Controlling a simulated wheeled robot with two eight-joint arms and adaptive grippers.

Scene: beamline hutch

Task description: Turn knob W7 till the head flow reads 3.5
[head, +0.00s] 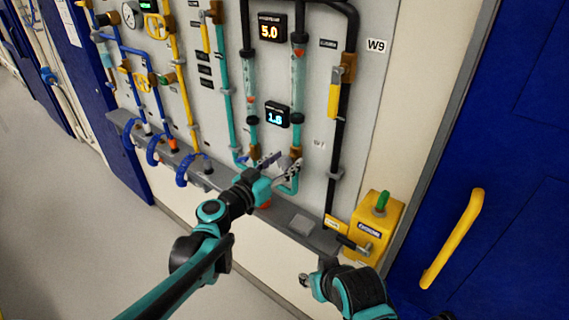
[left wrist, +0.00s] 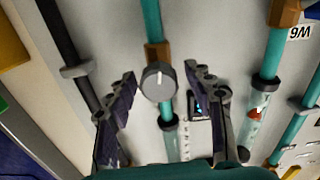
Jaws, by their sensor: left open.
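Knob W7 (left wrist: 159,81) is a round grey knob with a white pointer line, on a teal pipe in the left wrist view. My left gripper (left wrist: 163,92) is open, with one finger on each side of the knob and visible gaps. In the head view the left gripper (head: 281,166) is at the panel and hides the knob; a faint W7 label (head: 319,144) is beside it. A cyan display (head: 276,115) above reads about 1.6, its last digit unclear. My right gripper (head: 306,280) is low, its jaws unclear.
A display (head: 270,28) reads 5.0 at the top. A grey ledge (head: 225,182) runs below the pipes. A yellow box (head: 378,226) with a green top stands right of it. A blue door (head: 500,130) with a yellow handle is at the right. Floor at left is clear.

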